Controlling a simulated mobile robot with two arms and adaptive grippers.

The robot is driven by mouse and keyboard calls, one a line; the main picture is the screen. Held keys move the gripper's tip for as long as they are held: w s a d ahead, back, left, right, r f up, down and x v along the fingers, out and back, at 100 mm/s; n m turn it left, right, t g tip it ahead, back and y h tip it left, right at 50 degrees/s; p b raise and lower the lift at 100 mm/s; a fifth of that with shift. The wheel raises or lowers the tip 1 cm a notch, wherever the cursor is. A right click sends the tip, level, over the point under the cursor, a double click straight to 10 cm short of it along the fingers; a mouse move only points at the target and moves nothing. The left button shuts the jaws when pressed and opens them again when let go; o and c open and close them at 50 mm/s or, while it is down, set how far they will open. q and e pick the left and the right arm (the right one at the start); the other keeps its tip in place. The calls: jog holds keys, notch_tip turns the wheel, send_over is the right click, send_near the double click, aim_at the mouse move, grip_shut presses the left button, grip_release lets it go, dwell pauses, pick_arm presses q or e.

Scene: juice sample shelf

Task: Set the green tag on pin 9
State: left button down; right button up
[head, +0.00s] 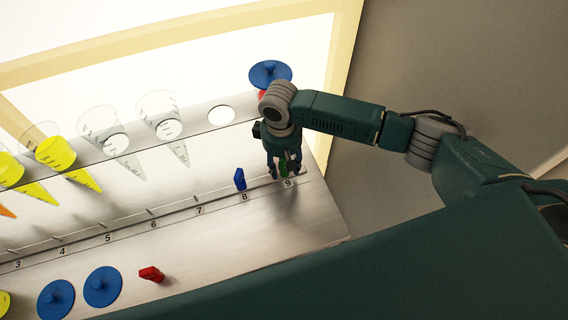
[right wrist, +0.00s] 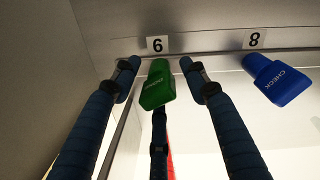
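The green tag (head: 284,168) is at pin 9, in front of the label "9" (head: 288,184) on the rail. In the right wrist view the green tag (right wrist: 158,84) hangs by the label "9" (right wrist: 157,44), which appears upside down there. My right gripper (head: 285,172) is around the tag, with its fingers spread. In the right wrist view, gaps show between the tag and the two side fingers of the right gripper (right wrist: 158,68). A further finger lies behind the tag, partly hidden by it. My left gripper is not in view.
A blue tag (head: 239,179) marked CHECK hangs at pin 8, close beside the gripper. A red tag (head: 151,274) and blue discs (head: 102,286) lie on the front surface. Clear cones (head: 159,103) and yellow-filled cones (head: 55,151) stand in the shelf behind. Pins 3 to 7 look empty.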

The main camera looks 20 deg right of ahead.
jog(key=shift+r, duration=0.25)
jog(key=r, duration=1.1)
jog(key=shift+s+a+r, duration=0.1)
jog(key=shift+a+r, duration=0.15)
jog(key=shift+a, duration=0.05)
